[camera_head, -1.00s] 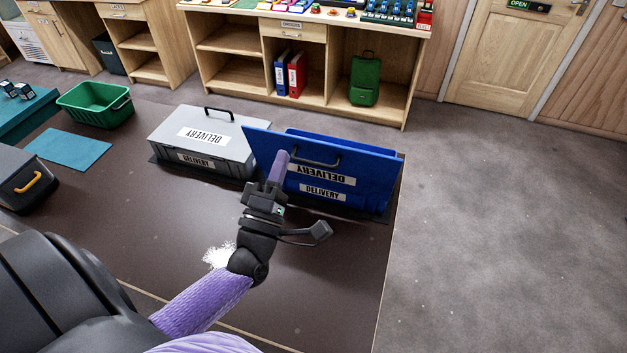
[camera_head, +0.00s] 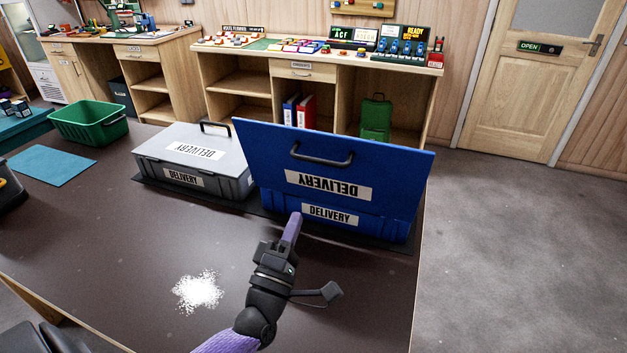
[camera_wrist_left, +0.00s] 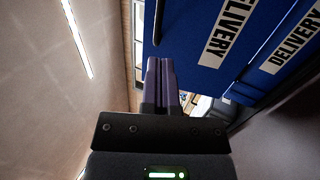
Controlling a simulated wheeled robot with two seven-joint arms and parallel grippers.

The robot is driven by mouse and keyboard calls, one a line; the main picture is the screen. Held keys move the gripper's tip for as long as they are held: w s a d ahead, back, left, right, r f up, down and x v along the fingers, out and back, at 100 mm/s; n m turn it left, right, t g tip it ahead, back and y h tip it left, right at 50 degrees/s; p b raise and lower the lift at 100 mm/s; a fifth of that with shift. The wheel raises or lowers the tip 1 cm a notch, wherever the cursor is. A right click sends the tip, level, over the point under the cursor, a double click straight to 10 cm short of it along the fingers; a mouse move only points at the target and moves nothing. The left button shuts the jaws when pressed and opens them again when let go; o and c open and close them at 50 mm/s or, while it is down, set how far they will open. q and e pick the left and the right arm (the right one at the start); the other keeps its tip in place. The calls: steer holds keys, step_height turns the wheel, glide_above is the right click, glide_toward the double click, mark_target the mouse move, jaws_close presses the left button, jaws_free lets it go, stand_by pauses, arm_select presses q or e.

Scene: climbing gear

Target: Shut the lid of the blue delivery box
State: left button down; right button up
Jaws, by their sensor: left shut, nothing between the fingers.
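The blue delivery box (camera_head: 388,226) stands on the dark table, right of the grey box. Its blue lid (camera_head: 265,155) is raised steeply, with its outer face, black handle (camera_head: 321,158) and upside-down DELIVERY label towards me. The inside is hidden behind the lid. My left gripper (camera_head: 294,219) is shut and empty, in front of the lower left of the box front. In the left wrist view its closed fingers (camera_wrist_left: 160,75) point past the blue lid (camera_wrist_left: 190,35); I cannot tell whether they touch it. My right gripper is not in view.
The shut grey delivery box (camera_head: 160,160) stands just left of the blue box. A green crate (camera_head: 90,125), a teal mat (camera_head: 50,166) and white powder (camera_head: 197,291) are on the table (camera_head: 110,240). The table front is mostly clear. Shelves stand behind.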

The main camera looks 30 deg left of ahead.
arm_select(q)
steer(key=x, duration=1)
steer(key=shift+w+r, duration=0.1)
